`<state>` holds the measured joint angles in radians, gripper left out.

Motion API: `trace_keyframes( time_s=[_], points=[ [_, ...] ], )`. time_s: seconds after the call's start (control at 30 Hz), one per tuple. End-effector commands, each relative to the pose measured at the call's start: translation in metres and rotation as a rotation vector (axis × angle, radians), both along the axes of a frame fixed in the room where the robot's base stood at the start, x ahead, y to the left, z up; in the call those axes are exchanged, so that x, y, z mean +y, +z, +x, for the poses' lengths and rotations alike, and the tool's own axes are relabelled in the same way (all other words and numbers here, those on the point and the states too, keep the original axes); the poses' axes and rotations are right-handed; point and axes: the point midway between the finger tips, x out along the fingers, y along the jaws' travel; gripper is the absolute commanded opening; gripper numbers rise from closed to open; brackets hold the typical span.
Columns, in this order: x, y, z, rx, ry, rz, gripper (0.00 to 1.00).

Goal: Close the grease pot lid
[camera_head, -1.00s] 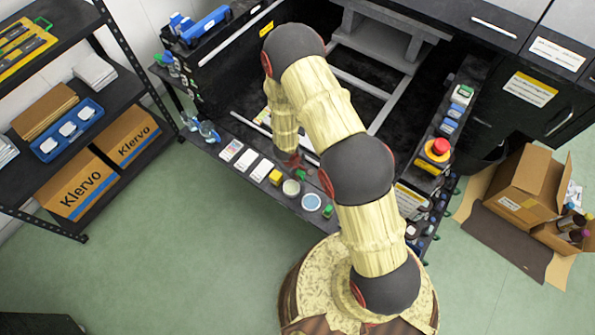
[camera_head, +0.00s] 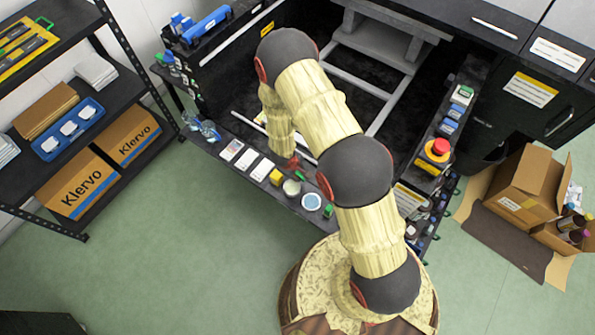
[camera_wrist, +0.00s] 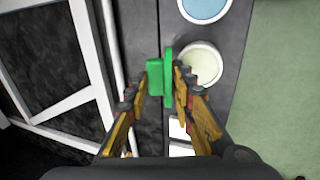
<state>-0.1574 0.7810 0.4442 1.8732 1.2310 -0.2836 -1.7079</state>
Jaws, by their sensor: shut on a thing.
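An open white pot (camera_wrist: 201,63) with cream-coloured contents stands on the dark ledge; it also shows in the head view (camera_head: 291,188). My gripper (camera_wrist: 161,82) is shut on a green lid-like piece (camera_wrist: 168,72), a thin plate with a block on one side, seen edge-on. The piece is upright just left of the pot in the wrist view. I cannot tell whether it is joined to the pot. In the head view, a small green patch (camera_head: 299,177) shows beside the pot, and my arm partly hides the gripper.
A pot with a blue top (camera_head: 311,201) stands right beside the cream one. A yellow block (camera_head: 276,177) and several white cards (camera_head: 247,159) lie along the ledge to the left. A red button (camera_head: 440,147) is on the right side. Green floor is open in front.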

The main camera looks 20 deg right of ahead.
Motion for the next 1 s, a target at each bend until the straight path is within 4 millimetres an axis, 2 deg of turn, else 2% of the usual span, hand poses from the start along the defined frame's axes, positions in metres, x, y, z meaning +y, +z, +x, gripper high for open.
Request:
trace_keyframes(
  time_s=[1.0],
  points=[
    [0.012, -0.002, -0.01, -0.122, 0.003, -0.172, 0.0]
  ],
)
